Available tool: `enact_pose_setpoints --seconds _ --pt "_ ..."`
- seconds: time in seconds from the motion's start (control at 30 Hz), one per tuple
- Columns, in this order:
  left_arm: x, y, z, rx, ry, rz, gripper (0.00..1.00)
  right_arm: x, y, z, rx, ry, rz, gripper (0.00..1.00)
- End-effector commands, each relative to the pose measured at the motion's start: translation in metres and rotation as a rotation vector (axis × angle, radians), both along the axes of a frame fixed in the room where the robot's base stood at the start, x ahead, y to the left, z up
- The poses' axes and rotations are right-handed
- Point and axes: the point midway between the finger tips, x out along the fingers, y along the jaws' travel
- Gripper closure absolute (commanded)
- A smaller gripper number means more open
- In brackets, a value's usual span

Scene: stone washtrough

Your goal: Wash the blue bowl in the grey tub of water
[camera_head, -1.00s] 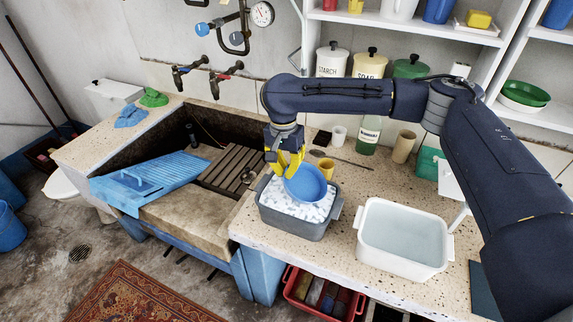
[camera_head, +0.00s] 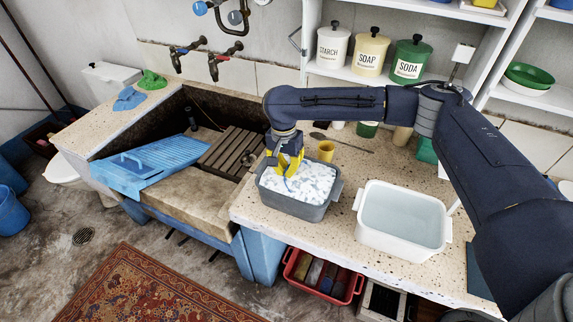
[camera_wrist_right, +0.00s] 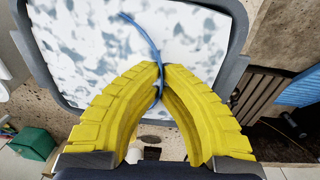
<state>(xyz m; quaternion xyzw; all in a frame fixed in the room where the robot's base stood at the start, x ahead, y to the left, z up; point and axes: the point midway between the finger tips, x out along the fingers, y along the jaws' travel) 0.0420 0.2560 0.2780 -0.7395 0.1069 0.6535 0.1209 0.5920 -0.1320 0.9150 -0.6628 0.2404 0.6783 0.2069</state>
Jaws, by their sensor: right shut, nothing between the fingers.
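The grey tub (camera_head: 290,207) stands on the speckled counter, full of white, foamy water (camera_wrist_right: 85,50). The blue bowl is almost wholly hidden in it; a thin blue arc of its rim shows in the right wrist view (camera_wrist_right: 148,38) and as a sliver in the head view (camera_head: 287,184). My right gripper (camera_head: 291,171) reaches down into the tub from above, its yellow fingers shut. In the wrist view its fingertips (camera_wrist_right: 163,70) meet right at the blue rim, which runs close past them. The left gripper is not in view.
A white tub of clear water (camera_head: 403,245) stands to the right on the counter. The stone trough with a wooden rack (camera_head: 232,150) and blue washboard (camera_head: 148,166) lies left.

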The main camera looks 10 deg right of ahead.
Motion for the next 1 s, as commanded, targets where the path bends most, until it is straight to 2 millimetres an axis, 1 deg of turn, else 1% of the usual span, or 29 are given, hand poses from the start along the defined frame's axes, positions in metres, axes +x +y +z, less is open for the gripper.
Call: enact_pose_setpoints --seconds 0.2,0.5,1.0 --pt "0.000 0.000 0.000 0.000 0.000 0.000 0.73 0.000 0.000 -0.015 0.001 0.001 0.000 1.00" --pt "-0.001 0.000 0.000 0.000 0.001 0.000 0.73 0.000 0.001 -0.029 0.001 0.000 0.000 1.00" --pt "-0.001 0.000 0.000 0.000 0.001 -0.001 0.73 0.000 0.000 -0.033 0.001 -0.001 0.001 1.00"
